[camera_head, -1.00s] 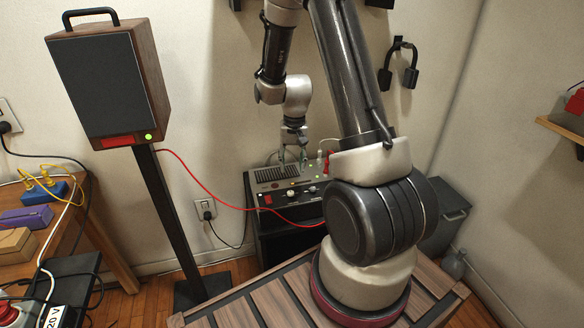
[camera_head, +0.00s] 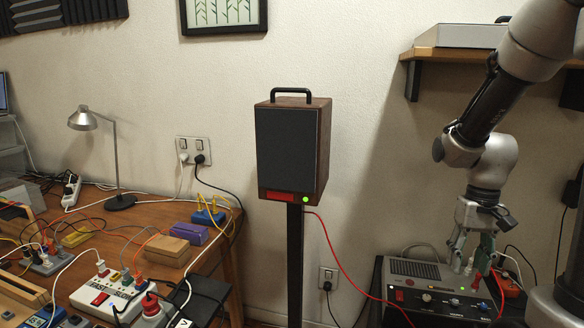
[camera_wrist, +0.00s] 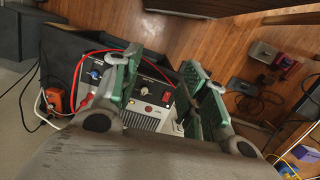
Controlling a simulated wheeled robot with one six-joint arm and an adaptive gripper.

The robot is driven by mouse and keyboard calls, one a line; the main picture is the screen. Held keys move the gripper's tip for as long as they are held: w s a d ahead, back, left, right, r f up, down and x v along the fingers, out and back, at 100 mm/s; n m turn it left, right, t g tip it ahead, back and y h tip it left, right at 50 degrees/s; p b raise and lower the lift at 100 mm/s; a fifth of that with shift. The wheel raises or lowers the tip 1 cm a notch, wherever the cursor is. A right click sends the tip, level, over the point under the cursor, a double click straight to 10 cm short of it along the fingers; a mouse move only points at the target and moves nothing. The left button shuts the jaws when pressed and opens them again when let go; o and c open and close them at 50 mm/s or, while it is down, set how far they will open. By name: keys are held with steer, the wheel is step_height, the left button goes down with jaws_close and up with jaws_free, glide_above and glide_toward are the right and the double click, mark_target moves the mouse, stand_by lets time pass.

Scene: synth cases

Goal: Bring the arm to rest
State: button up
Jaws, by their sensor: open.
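My gripper (camera_head: 471,266) hangs from my arm on the right of the head view, fingers pointing down over a dark box (camera_head: 440,299) with knobs and a grille. Its green-padded fingers are apart. In the wrist view, my gripper (camera_wrist: 163,68) spreads over the box's front panel (camera_wrist: 152,92), with no object clearly held between the pads.
A speaker (camera_head: 290,150) on a black stand is left of my arm; a red cable (camera_head: 345,262) runs from it towards the box. A shelf (camera_head: 470,53) is above. An orange plug block (camera_head: 504,283) sits beside the fingers. A cluttered wooden table (camera_head: 150,212) is at left.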

steer(key=s+a+r+n+t, duration=0.1)
steer(key=s+r+t, duration=0.2)
steer(key=s+r, duration=0.2)
steer(key=s+a+r+n+t, duration=0.1)
steer(key=s+r+t, duration=0.2)
steer(key=r, duration=0.7)
steer(key=shift+s+a+r, duration=0.25)
steer(key=shift+s+a, duration=0.1)
steer(key=shift+s, duration=0.65)
